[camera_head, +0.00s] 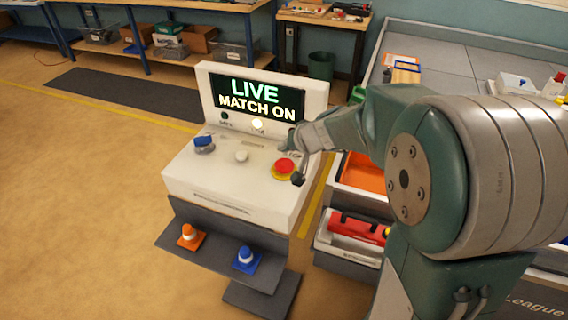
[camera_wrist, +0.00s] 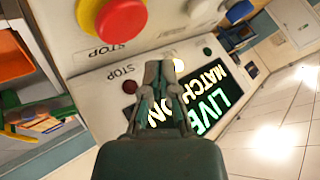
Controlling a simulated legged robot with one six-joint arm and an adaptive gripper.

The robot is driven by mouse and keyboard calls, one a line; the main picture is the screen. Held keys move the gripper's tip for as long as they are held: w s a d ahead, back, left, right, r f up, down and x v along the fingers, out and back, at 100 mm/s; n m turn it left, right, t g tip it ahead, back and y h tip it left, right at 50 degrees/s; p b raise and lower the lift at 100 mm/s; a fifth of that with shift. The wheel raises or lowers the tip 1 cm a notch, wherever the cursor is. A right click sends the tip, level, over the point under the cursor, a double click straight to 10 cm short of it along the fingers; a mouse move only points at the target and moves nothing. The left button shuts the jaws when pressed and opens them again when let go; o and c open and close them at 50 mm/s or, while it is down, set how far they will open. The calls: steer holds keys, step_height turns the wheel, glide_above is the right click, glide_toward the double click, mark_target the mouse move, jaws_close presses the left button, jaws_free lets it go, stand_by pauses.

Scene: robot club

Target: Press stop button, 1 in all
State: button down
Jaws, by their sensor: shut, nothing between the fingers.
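The red stop button (camera_head: 285,166) with its yellow base sits at the right of the white console's (camera_head: 225,183) top. In the wrist view the stop button (camera_wrist: 121,20) is at the upper left, beside a "STOP" label. My gripper (camera_head: 297,179) is close to the button in the head view. In the wrist view my gripper (camera_wrist: 159,66) is shut and empty, with its tips to the lower right of the button and apart from it in the picture. The exact gap to the console cannot be told. The screen (camera_head: 256,99) reads "LIVE MATCH ON".
A white button (camera_head: 242,157) and a blue knob (camera_head: 204,144) share the console top. Small lamps sit under the screen, one lit. Bins with orange and red contents stand close at the right.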

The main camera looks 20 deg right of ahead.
mark_target(281, 162)
steer(key=shift+f, duration=1.4)
stand_by(0.4)
steer(key=shift+f, duration=0.3)
steer(key=shift+s+f, duration=0.1)
steer(key=shift+f, duration=0.55)
stand_by(0.9)
steer(key=shift+r, duration=1.05)
steer(key=shift+r, duration=2.5)
